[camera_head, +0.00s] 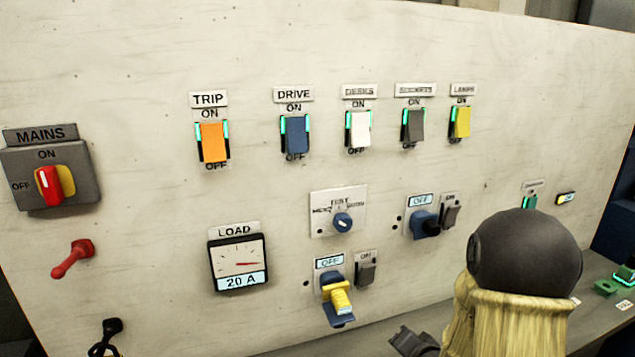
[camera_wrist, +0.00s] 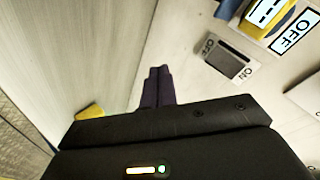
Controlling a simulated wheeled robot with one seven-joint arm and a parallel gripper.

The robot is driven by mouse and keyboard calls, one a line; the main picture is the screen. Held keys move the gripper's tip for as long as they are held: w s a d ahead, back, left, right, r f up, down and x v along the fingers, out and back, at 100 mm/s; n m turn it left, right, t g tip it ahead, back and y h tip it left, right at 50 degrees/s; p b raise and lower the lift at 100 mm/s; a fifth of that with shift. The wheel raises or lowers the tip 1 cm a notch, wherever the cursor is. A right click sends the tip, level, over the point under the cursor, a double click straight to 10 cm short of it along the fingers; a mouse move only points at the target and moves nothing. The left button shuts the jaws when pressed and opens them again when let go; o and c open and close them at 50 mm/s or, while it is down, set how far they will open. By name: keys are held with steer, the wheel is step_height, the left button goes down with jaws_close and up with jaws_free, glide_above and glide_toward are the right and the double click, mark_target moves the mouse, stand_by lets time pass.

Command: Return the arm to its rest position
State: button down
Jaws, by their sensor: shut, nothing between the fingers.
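My gripper (camera_wrist: 158,86) shows in the wrist view with its two dark fingers together and nothing between them. In the head view a dark grey part at the bottom edge, right of centre, looks like my gripper (camera_head: 410,342). It is low in front of the pale panel (camera_head: 140,130), below and right of the lower socket with the yellow plug (camera_head: 340,298). My arm, with a black round joint and a yellowish link, fills the lower right of the head view and hides part of the panel and bench.
The panel carries a MAINS switch (camera_head: 53,186), several rockers such as the orange TRIP (camera_head: 212,142), and a LOAD meter (camera_head: 238,262) reading 20 A. A red lever (camera_head: 72,258) sticks out at left. Small green pieces (camera_head: 606,287) lie on the bench at right.

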steer(key=s+a+r+n+g+h, duration=0.1)
steer(key=s+n+g, duration=0.3)
steer(key=s, duration=0.4)
steer(key=s+a+r+n+g, duration=0.3)
steer(key=s+n+g, duration=0.1)
steer(key=s, duration=0.4)
steer(key=shift+s+g+h, duration=0.25)
steer(key=shift+g+h, duration=0.15)
